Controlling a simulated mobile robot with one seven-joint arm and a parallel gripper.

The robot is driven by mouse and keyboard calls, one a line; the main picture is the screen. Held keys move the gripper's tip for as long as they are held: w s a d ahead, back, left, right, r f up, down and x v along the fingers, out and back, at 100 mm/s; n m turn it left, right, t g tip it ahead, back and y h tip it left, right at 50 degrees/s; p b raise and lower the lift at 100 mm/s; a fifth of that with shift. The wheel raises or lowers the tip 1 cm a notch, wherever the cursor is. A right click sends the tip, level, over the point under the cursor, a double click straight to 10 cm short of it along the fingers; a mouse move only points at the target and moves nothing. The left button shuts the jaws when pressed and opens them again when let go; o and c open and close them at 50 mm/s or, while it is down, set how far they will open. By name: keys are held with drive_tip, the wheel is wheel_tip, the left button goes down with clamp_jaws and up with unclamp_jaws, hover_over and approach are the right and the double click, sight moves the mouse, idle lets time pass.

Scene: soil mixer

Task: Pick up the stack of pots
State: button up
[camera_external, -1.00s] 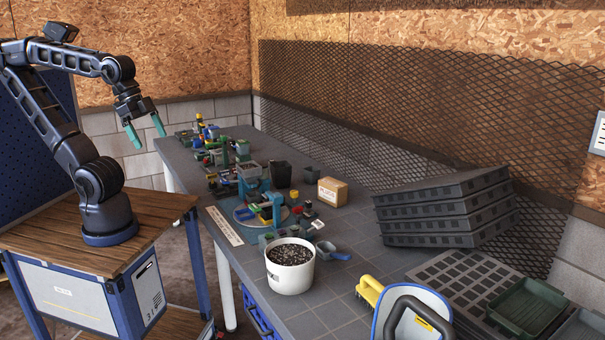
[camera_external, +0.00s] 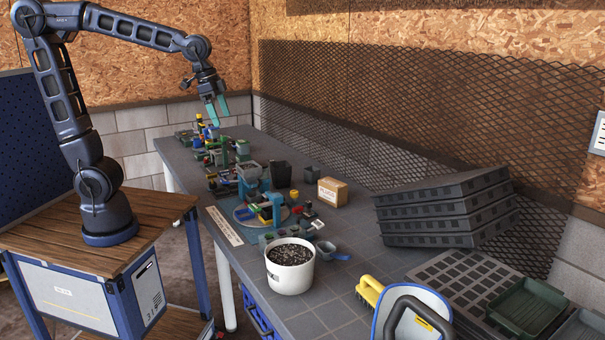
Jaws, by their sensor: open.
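A black pot (camera_external: 280,173), perhaps the stack of pots, stands upright on the workbench behind the blue device; I cannot tell how many pots are nested in it. My gripper (camera_external: 217,112) has teal fingers that point down, apart and empty. It hangs high near the bench's far end, to the left of and well above the black pot. Nothing is between the fingers.
A blue device (camera_external: 250,182) and several small colored items crowd the bench's left side. A cardboard box (camera_external: 332,191), a white bucket of soil (camera_external: 290,267) and stacked black trays (camera_external: 445,208) stand nearer. The bench middle (camera_external: 350,232) is mostly clear.

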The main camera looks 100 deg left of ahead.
drive_tip(key=w+a+f+n, duration=0.1)
drive_tip(key=w+a+f, duration=0.1)
drive_tip(key=w+a, duration=0.35)
drive_tip(key=w+a+f, duration=0.1)
drive_tip(key=w+a, duration=0.1)
drive_tip(key=a, duration=0.7)
drive_tip(key=n+g, duration=0.3)
drive_tip(key=n, duration=0.1)
hover_over(281, 164)
drive_tip(key=shift+h, duration=0.4)
drive_tip(key=f, duration=2.8)
drive_tip(key=shift+w+d+f, duration=0.2)
drive_tip(key=shift+w+f, duration=0.05)
drive_tip(key=shift+s+a+f, duration=0.25)
drive_tip(key=shift+f, duration=0.25)
wheel_tip(281, 164, down, 5)
drive_tip(key=shift+d+f, duration=0.2)
drive_tip(key=shift+f, duration=1.15)
drive_tip(key=shift+d+f, duration=0.15)
drive_tip(key=shift+f, duration=1.15)
drive_tip(key=shift+f, duration=0.25)
drive_tip(key=shift+c, duration=0.4)
